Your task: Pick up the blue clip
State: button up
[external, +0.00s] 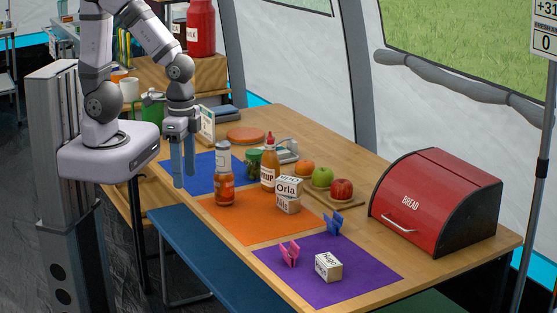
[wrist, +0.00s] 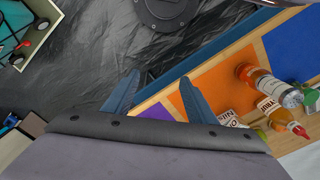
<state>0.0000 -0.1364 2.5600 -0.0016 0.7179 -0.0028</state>
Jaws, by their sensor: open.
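The blue clip (external: 333,223) stands at the back edge of the purple mat (external: 358,274) in the external view. A pink clip (external: 289,253) stands on the same mat, nearer the front left. A small white box (external: 328,266) sits to the right of the pink clip.
Fruit including a red apple (external: 341,189) lies on a board behind the blue clip. A red bread box (external: 433,203) stands at the right.

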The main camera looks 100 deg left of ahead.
aim_at(328, 223)
jog(key=shift+o, duration=0.9)
jog(key=w+a+f+n+t+y+b, duration=0.1)
jog(key=w+f, duration=0.3)
jog(key=w, duration=0.4)
jog(key=w+a+f+n+t+y+b, duration=0.1)
jog(key=w+f+t, duration=0.3)
jog(key=w, duration=0.5)
jog(key=w+a+f+n+t+b, duration=0.2)
jog(key=w+f+n+t+b, duration=0.1)
jog(key=w, duration=0.5)
jog(key=shift+w+f+y, duration=0.2)
jog(key=shift+f+y, duration=0.2)
jog(key=shift+f, duration=0.5)
jog(key=a+f+n+y, duration=0.1)
jog(key=a, duration=0.1)
jog(key=w+a+t+y+b, duration=0.1)
jog(key=a+y, duration=0.1)
jog(key=w+a+f+n+t+y+b, duration=0.1)
jog(key=a, duration=0.2)
jog(key=shift+a+f+n+y, duration=0.1)
jog(key=shift+f+n+y, duration=0.2)
jog(key=shift+a+t+y, duration=0.3)
jog(key=shift+a+y, duration=0.3)
jog(key=shift+a, duration=0.15)
jog(key=shift+p+x, duration=0.65)
jog(key=shift+x, duration=2.95)
jog(key=shift+d+f, duration=0.1)
